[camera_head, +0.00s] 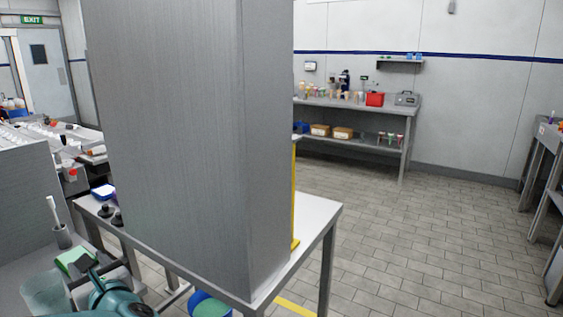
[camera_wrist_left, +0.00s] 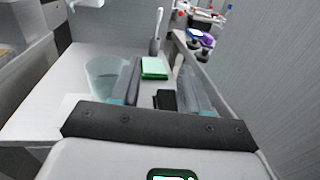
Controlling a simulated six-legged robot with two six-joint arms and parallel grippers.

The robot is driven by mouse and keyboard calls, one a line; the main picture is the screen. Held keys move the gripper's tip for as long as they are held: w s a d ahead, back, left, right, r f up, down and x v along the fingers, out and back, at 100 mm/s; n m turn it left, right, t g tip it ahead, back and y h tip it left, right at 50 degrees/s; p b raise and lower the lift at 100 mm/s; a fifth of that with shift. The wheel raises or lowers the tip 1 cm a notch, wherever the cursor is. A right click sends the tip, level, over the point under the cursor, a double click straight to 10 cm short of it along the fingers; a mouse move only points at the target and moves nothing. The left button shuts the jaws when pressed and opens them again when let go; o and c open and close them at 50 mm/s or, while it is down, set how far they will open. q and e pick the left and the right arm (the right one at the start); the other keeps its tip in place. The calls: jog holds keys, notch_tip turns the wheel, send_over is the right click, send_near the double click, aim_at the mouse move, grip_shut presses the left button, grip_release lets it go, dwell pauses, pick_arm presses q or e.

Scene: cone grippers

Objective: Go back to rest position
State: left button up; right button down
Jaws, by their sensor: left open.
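My left gripper (camera_head: 90,272) is low at the left of the head view, at the end of my teal arm. In the left wrist view my left gripper (camera_wrist_left: 158,72) is open, with its two fingers spread apart. A green sponge (camera_wrist_left: 154,68) shows beyond and between the fingers, on the pale worktop (camera_wrist_left: 75,65). I see nothing held between the fingers. A clear beaker (camera_wrist_left: 104,72) stands just left of the fingers. In the head view the beaker (camera_head: 45,293) and the green sponge (camera_head: 76,259) are beside the gripper. My right gripper is not in view.
A tall grey cabinet (camera_head: 170,120) on a metal table (camera_head: 318,215) blocks the middle of the head view. A brush in a holder (camera_head: 61,235) stands behind the sponge. The tiled floor (camera_head: 420,235) at right is clear. A bench (camera_head: 400,103) stands along the far wall.

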pick_arm(q)
jog(key=w+d+f+m+h, duration=0.1)
jog(key=d+f+m+h, duration=0.15)
jog(key=f, duration=0.65)
jog(key=d+f+m+h, duration=0.15)
jog(key=f+m, duration=0.25)
jog(key=f, duration=0.4)
jog(key=s+d+f+m+g+h, duration=0.2)
jog(key=s+d+f+m+h, duration=0.3)
jog(key=d+f+m, duration=0.45)
jog(key=s+d+f+m+g+h, duration=0.2)
jog(key=s+d+f+m+h, duration=0.4)
jog(key=f, duration=0.7)
jog(key=s+d+f+m+g+h, duration=0.25)
jog(key=s+d+m, duration=0.35)
jog(key=m, duration=0.5)
jog(key=s+d+f+m+g+h, duration=0.15)
jog(key=s+d+m+g, duration=0.3)
jog(key=s+m, duration=0.6)
notch_tip(320, 180, up, 13)
jog(key=w+m+p, duration=0.1)
jog(key=w+p, duration=0.1)
jog(key=p, duration=1.1)
jog(key=shift+t+y, duration=0.3)
jog(key=shift+y, duration=0.1)
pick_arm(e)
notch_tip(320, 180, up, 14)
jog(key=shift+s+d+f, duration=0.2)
